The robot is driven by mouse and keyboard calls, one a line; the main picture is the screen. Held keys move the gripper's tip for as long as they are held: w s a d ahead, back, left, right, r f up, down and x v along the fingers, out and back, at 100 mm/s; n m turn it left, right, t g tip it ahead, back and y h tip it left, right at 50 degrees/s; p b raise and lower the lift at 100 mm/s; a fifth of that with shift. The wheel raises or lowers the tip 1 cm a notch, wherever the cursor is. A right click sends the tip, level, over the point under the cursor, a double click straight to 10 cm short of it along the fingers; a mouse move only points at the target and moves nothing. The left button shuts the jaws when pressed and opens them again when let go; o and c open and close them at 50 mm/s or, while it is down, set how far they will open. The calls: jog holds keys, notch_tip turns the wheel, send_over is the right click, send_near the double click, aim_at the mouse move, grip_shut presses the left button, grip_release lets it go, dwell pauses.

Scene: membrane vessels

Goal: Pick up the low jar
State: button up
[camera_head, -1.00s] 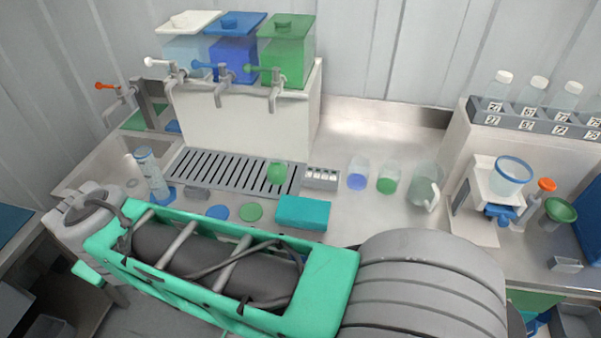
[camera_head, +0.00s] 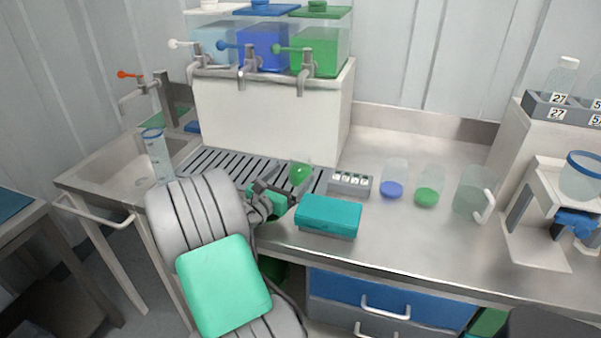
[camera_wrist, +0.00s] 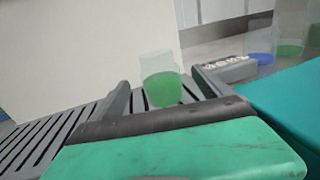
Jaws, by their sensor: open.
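A low clear jar with green liquid (camera_head: 301,173) stands upright on the slotted drip grate (camera_head: 224,166), below the green tap. In the wrist view the jar (camera_wrist: 163,89) is straight ahead, between the lines of my two fingers. My gripper (camera_head: 284,181) is open and empty, reaching over the counter's front edge towards the jar. The fingers also show in the wrist view (camera_wrist: 166,90), one on each side of the jar. I cannot tell whether the fingertips reach around it, but no finger visibly touches it.
A teal box (camera_head: 329,213) lies close to the right of my gripper. Behind it is a grey labelled block (camera_head: 349,184). Two clear cups, one blue-bottomed (camera_head: 393,182), one green-bottomed (camera_head: 428,190), and a handled jug (camera_head: 470,191) stand further right. Dispenser tanks (camera_head: 262,46) stand behind.

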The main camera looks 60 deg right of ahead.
aim_at(300, 166)
jog(key=d, duration=0.5)
jog(key=shift+s+d, duration=0.2)
jog(key=shift+d, duration=0.05)
jog(key=shift+r, duration=0.15)
jog(key=c, duration=1.8)
